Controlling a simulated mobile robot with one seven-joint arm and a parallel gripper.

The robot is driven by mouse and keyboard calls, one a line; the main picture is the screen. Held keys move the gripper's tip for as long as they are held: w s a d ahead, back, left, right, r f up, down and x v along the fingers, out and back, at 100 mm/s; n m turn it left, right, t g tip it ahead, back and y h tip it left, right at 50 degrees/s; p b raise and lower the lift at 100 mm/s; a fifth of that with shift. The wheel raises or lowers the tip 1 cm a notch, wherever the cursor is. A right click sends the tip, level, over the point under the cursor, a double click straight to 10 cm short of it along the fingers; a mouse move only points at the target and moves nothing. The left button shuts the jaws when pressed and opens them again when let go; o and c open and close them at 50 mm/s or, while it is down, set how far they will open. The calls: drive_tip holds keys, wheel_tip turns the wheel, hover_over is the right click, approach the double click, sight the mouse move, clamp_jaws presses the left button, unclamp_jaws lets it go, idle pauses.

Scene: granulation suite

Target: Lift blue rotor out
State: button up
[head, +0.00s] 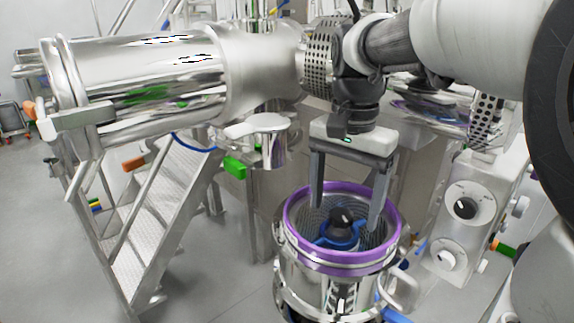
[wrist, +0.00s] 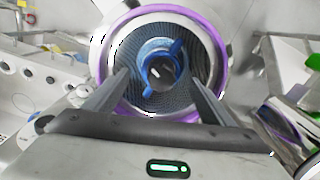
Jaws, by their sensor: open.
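The blue rotor (head: 338,236) sits inside a round steel vessel (head: 330,285) with a purple ring (head: 292,212) around its top. A dark knob (head: 342,217) stands at the rotor's centre. In the wrist view the rotor (wrist: 148,53) shows blue arms around the dark knob, inside a perforated wall. My gripper (head: 345,212) is open and points down over the vessel, its fingertips near the ring's opening. In the wrist view its fingers (wrist: 163,75) lie to either side of the rotor, apart from it. The rotor's lower part is hidden.
A large steel cylinder (head: 140,80) stands behind at upper left, with metal stairs (head: 165,205) below it. A control box with dials (head: 468,215) is close on the right of the vessel. A vessel handle (head: 405,288) sticks out at right. Floor at lower left is clear.

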sight(342, 213)
wheel_tip(342, 213, down, 4)
drive_tip(key=shift+a+f, duration=0.1)
drive_tip(key=shift+f, duration=0.15)
drive_tip(key=shift+c, duration=0.6)
drive_tip(key=shift+w+r, duration=0.1)
drive_tip(key=c, duration=1.3)
